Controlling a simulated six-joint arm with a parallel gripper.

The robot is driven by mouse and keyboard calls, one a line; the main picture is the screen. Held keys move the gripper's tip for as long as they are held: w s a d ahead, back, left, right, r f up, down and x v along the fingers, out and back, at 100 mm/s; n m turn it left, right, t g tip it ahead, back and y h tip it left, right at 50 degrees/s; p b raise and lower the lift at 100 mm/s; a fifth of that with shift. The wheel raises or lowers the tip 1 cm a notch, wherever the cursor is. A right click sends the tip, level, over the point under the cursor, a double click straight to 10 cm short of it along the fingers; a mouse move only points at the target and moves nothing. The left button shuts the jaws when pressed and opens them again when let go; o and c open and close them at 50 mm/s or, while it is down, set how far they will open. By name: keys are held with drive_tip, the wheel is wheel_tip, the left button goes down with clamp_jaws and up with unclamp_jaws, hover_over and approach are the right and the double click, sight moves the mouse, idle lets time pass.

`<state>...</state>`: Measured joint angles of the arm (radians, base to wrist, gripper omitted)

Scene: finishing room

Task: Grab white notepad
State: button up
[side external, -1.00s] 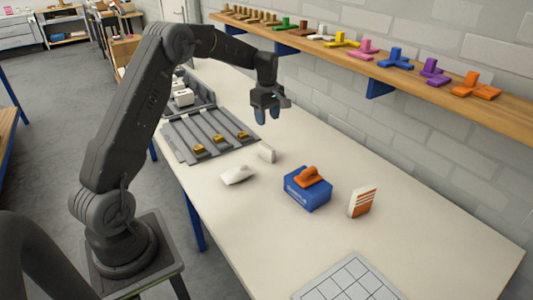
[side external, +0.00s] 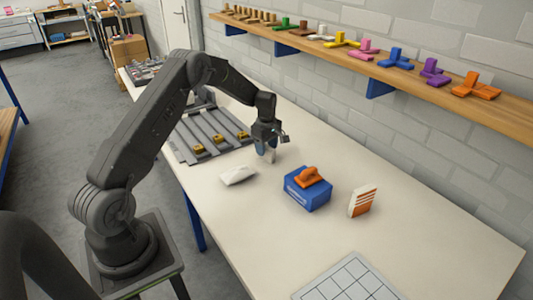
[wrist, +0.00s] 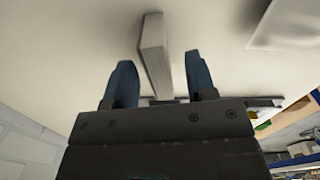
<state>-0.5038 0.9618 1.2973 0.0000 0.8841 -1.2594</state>
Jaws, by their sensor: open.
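A small white block that looks like the notepad (wrist: 154,45) stands on edge on the table, with fine page-like lines on its side. In the wrist view it lies between my two blue fingertips and extends beyond them, with a gap on each side. My gripper (wrist: 160,78) is open around it, pointing down. In the side view my gripper (side external: 266,150) is low over the table and hides most of the notepad (side external: 271,157). A flat white item (side external: 237,175) lies nearby toward the front left; part of it also shows in the wrist view (wrist: 285,25).
A blue box (side external: 306,195) with an orange stamp-like handle (side external: 312,176) and a white block with orange stripes (side external: 363,202) stand to the right. A grey grooved tray (side external: 190,130) with brass pieces is behind left. A gridded pad (side external: 350,283) lies at the front.

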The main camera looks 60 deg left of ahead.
wheel_tip(320, 180, down, 2)
drive_tip(key=shift+f, duration=0.15)
clamp_jaws()
idle(0.5)
